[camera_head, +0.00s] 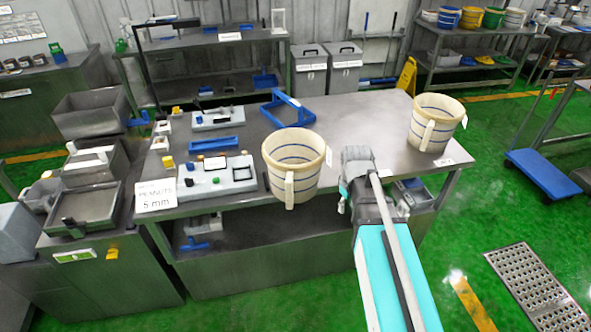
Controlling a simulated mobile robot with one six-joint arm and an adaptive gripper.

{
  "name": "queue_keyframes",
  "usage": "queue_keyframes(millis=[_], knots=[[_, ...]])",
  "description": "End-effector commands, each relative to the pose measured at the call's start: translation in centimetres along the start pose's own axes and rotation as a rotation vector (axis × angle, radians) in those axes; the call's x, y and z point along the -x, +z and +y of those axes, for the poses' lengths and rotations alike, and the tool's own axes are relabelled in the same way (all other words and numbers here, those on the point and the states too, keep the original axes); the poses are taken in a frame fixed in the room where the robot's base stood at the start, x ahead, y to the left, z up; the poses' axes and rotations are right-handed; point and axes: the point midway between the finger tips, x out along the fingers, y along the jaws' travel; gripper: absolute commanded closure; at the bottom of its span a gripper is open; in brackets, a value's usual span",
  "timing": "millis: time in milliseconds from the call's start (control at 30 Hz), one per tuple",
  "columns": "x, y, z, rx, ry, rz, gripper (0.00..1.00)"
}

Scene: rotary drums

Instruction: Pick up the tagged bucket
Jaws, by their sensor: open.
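Two cream buckets with blue bands and side handles stand upright on the metal table (385,155). The left bucket (292,160) is at the table's front edge, with a small white tag at its right rim. The right bucket (436,122) stands near the table's right end, with a small white piece at its right side. I cannot read either tag. My gripper (355,158) is open and empty at the front edge, between the two buckets, nearer the left one and apart from both. My arm hides part of the table's front.
A blue frame (288,110) lies behind the left bucket. Control boxes (218,173) and a "PEANUTS 5 mm" sign (156,196) are on the table's left. Shelves with more buckets (470,18) stand at the back right. The tabletop between the buckets is clear.

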Motion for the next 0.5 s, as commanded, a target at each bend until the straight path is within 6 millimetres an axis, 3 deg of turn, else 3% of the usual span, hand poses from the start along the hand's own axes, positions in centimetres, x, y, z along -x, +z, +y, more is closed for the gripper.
queue_keyframes(millis=[33,500], knots=[[2.2,-2.4,0.2,0.086,0.0,0.0,0.54],[11.2,-16.9,-2.4,0.944,0.0,0.001,0.54]])
